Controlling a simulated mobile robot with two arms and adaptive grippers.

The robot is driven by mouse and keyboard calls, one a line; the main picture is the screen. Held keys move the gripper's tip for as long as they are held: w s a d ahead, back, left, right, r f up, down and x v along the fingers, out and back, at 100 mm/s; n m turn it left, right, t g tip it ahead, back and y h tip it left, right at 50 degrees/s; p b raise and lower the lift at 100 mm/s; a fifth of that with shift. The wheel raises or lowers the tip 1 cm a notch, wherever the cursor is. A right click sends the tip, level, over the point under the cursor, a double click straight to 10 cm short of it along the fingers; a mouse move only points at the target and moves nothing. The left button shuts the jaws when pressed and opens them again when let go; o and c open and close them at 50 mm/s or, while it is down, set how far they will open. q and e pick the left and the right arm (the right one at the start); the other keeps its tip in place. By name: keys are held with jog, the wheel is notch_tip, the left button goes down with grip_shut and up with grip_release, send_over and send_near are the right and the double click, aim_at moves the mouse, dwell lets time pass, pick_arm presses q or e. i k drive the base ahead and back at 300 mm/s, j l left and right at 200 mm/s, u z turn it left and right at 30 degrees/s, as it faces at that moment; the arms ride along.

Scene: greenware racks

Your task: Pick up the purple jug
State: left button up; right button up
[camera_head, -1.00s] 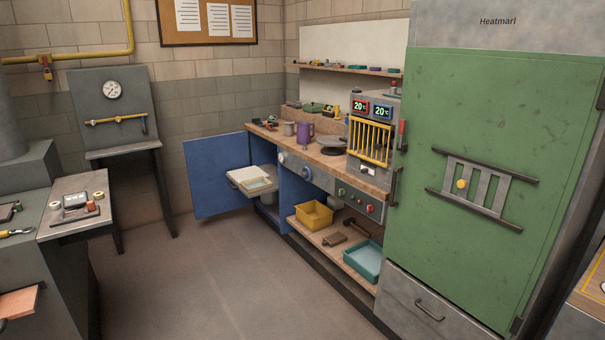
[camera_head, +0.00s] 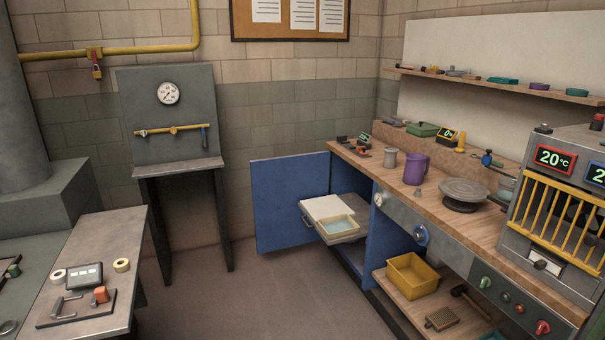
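The purple jug (camera_head: 415,169) stands upright on the wooden workbench top (camera_head: 452,229) in the head view. Its handle faces right. A grey cup (camera_head: 390,157) stands just to its left, and a small grey object (camera_head: 417,192) sits in front of it near the bench edge. Neither of my grippers shows in this view.
A grey turntable (camera_head: 464,192) is right of the jug, and a caged yellow-barred unit (camera_head: 559,227) stands further right. A blue cabinet door (camera_head: 290,203) hangs open, with a drawer (camera_head: 334,218) pulled out beside it. The floor (camera_head: 240,300) in front is clear.

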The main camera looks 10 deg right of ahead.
aim_at(414, 173)
jog(key=i+j+z, duration=0.1)
jog(key=i+z, duration=0.25)
jog(key=i, duration=0.2)
jog(key=i+j+z, duration=0.3)
jog(key=i, duration=0.25)
jog(key=i+j+z, duration=0.35)
jog(key=i, duration=0.2)
